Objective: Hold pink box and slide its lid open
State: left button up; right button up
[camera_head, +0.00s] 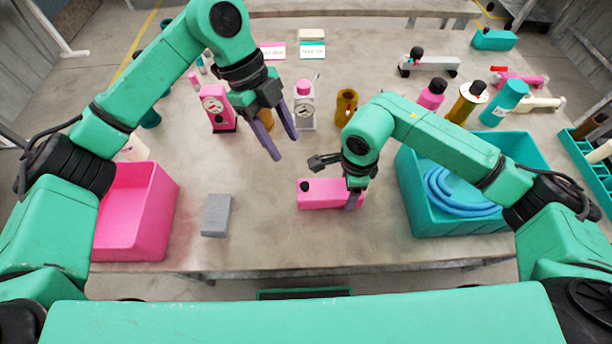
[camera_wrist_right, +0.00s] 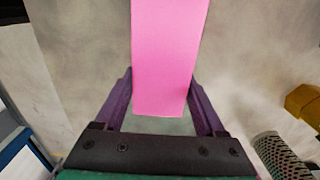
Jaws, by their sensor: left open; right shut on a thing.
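The pink box (camera_head: 322,194) lies on the table in front of me, long side across the head view, with a small black knob on its left part. My right gripper (camera_head: 353,201) is shut on the box's right end from above. In the right wrist view the pink box (camera_wrist_right: 168,50) lies between the two purple fingers. My left gripper (camera_head: 285,148) is open and empty, above the table to the upper left of the box and apart from it. The lid's seam is too small to make out.
A pink bin (camera_head: 140,215) stands at left, and a teal bin (camera_head: 450,222) with blue hose at right. A grey block (camera_head: 216,215) lies left of the box. Bottles, gauges and pump parts stand farther back. The table between block and box is clear.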

aim_at(304, 185)
pick_arm(q)
jog(key=shift+m+g+y, duration=0.3)
jog(key=shift+m, duration=0.5)
jog(key=x, duration=1.1)
jog(key=shift+d, duration=0.35)
jog(key=shift+c, duration=0.3)
grip_shut()
jog(key=shift+a, duration=0.1)
